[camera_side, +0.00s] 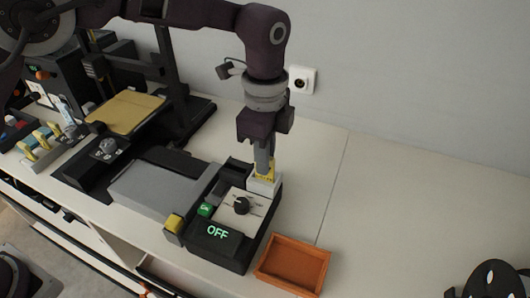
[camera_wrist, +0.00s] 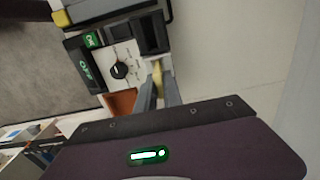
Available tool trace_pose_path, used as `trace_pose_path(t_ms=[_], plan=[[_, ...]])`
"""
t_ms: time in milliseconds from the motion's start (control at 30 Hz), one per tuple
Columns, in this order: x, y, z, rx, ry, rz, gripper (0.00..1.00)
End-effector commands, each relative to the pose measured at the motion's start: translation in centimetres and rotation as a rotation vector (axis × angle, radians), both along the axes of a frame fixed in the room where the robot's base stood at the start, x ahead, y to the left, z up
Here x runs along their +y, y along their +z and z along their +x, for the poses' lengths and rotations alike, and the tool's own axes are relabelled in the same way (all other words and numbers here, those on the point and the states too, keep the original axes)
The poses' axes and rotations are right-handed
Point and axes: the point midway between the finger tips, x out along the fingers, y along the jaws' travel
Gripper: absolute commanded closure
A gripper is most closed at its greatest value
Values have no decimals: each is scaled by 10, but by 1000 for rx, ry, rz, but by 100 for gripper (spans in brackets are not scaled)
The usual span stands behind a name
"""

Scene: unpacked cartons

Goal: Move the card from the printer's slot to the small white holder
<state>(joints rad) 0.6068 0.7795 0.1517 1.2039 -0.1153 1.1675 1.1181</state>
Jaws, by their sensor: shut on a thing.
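My gripper (camera_side: 265,170) points down and is shut on a thin yellow card (camera_side: 270,174). The card also shows between the fingertips (camera_wrist: 160,88) in the wrist view, as a narrow yellow strip (camera_wrist: 157,72). The small white holder (camera_side: 262,186) is directly below the fingers at the right back corner of the dark machine. I cannot tell whether the card's lower edge is inside the holder or just above it. The machine, seemingly the printer (camera_side: 222,250), has a black knob, a green button and a display reading OFF. A dark opening (camera_wrist: 151,34) shows in its top.
An empty orange tray (camera_side: 292,264) lies right of the machine, near the table's front edge. A grey flat unit (camera_side: 160,190) adjoins the machine on the left. Another apparatus with a tan plate (camera_side: 126,111) stands farther left. The table at right is mostly clear.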

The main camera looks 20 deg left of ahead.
Motion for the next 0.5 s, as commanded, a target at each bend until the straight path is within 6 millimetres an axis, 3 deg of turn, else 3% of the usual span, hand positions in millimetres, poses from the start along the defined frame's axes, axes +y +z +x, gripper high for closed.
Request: trace_pose_path(t_ms=[133, 167, 267, 500], plan=[[0, -5, 0, 1, 0, 0, 100], [0, -4, 0, 0, 0, 0, 83], [0, -4, 0, 0, 0, 0, 64], [0, -4, 0, 0, 0, -1, 64]])
